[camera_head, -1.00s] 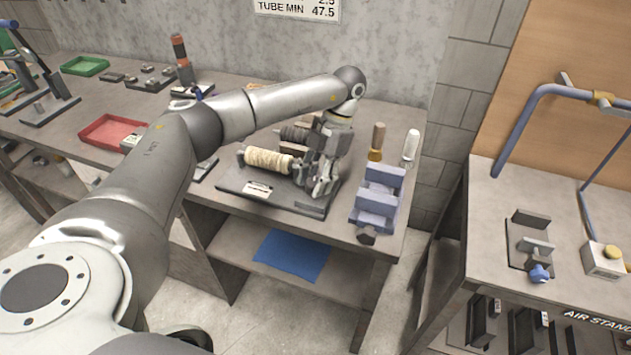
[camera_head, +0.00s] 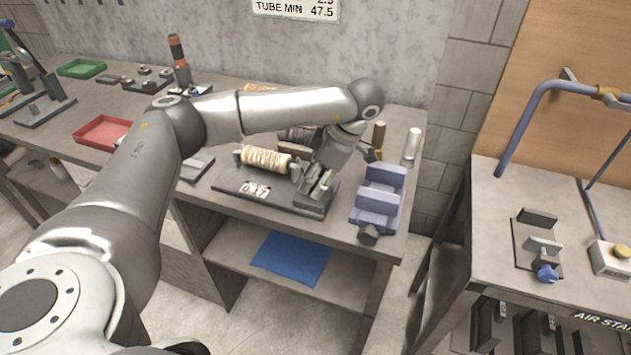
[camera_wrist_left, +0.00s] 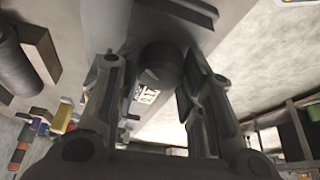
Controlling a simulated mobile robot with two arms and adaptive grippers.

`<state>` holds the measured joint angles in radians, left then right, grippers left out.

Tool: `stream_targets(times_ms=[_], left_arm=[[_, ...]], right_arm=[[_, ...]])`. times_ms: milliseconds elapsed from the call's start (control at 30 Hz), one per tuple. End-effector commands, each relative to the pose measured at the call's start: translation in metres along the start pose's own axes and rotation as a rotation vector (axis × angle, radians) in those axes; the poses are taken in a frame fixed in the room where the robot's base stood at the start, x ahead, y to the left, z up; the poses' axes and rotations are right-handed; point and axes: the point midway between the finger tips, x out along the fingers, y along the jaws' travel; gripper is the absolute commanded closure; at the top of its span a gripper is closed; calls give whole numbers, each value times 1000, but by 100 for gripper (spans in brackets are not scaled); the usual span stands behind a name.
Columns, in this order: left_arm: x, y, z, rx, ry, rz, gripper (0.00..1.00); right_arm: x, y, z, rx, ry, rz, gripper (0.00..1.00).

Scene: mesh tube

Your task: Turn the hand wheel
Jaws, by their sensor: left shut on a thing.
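The winding device, a dark base (camera_head: 232,190) with a cream-wound spool (camera_head: 265,160), stands near the bench's front edge in the head view. My left gripper (camera_head: 318,188) is at the spool's right end, tilted down over the base, and covers most of the hand wheel there. In the left wrist view a dark round part (camera_wrist_left: 161,66), which I take for the wheel's grip, sits between the two fingers of my left gripper (camera_wrist_left: 155,85). The gripper is shut on it. A white number plate (camera_head: 256,190) is on the base's front. My right gripper is not in view.
A blue vise-like block (camera_head: 378,200) stands close right of the device, with a wooden-handled tool (camera_head: 378,138) and a white-handled tool (camera_head: 412,146) behind it. A red tray (camera_head: 103,133) lies left. A blue sheet (camera_head: 291,257) lies on the lower shelf.

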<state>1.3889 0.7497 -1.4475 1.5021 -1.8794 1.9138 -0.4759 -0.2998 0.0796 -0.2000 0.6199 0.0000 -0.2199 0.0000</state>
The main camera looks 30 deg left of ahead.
Motion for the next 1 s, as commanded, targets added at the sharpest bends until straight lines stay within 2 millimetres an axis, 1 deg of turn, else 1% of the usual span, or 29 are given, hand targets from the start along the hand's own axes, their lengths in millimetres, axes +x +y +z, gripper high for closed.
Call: stream_targets(times_ms=[33, 700, 1000], left_arm=[[0, 1, 0, 39, -3, 24, 88], [2, -2, -1, 624, -1, 267, 88], [2, -3, -2, 844, 0, 357, 88]], right_arm=[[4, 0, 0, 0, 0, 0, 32], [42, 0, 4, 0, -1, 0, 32], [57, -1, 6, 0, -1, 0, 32]])
